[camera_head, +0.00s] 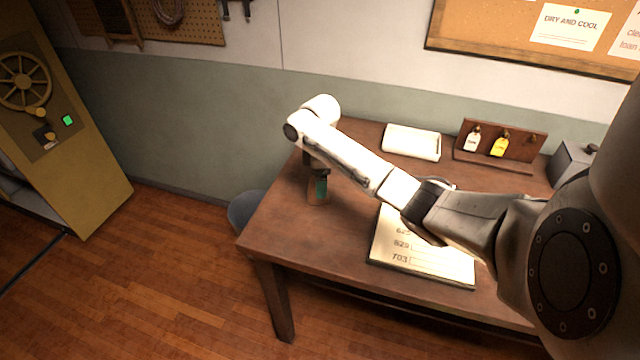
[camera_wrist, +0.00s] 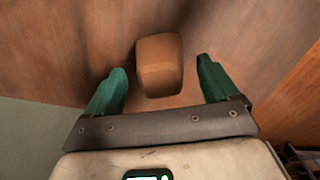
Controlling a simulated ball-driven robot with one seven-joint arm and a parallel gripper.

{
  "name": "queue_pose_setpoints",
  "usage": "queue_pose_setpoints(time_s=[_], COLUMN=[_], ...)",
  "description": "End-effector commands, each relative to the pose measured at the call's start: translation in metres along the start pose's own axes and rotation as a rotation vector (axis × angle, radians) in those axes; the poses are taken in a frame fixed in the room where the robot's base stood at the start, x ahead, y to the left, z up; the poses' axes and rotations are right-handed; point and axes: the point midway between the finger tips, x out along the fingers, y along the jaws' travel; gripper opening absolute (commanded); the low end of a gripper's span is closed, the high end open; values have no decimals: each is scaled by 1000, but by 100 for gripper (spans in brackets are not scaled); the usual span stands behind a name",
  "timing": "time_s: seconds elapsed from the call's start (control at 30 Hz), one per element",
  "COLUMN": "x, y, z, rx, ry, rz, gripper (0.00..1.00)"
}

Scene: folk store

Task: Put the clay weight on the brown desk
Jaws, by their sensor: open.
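The clay weight (camera_wrist: 160,62) is a small orange-brown block with rounded edges. In the wrist view it sits upon the wood of the brown desk (camera_wrist: 75,45), with a shadow at its left side. My gripper (camera_wrist: 161,74) is open, its green fingers at either side of the weight with gaps between. In the head view the brown desk (camera_head: 290,235) stands against the wall, and my gripper (camera_head: 321,186) points down over its left part. The weight (camera_head: 317,198) shows there partly behind the fingers.
An open ledger (camera_head: 420,262) lies on the desk right of my gripper, under my arm. A white pad (camera_head: 411,142), a key rack (camera_head: 500,148) and a grey box (camera_head: 570,160) stand at the back. A yellow safe (camera_head: 85,160) stands left.

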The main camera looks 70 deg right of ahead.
Motion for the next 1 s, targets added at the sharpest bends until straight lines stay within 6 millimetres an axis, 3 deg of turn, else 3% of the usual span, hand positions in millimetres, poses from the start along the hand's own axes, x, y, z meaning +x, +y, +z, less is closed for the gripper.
queue_pose_setpoints(time_s=[0.43, 0.77, 0.87, 1.0], x=[-87, -101, -95, -74], y=[1, 0, -9, -49], z=[0, -1, -16, -79], rx=[0, 0, -5, -9], ry=[1, 1, 22, 108], rz=[3, 0, -1, -10], gripper=[88, 88, 88, 88])
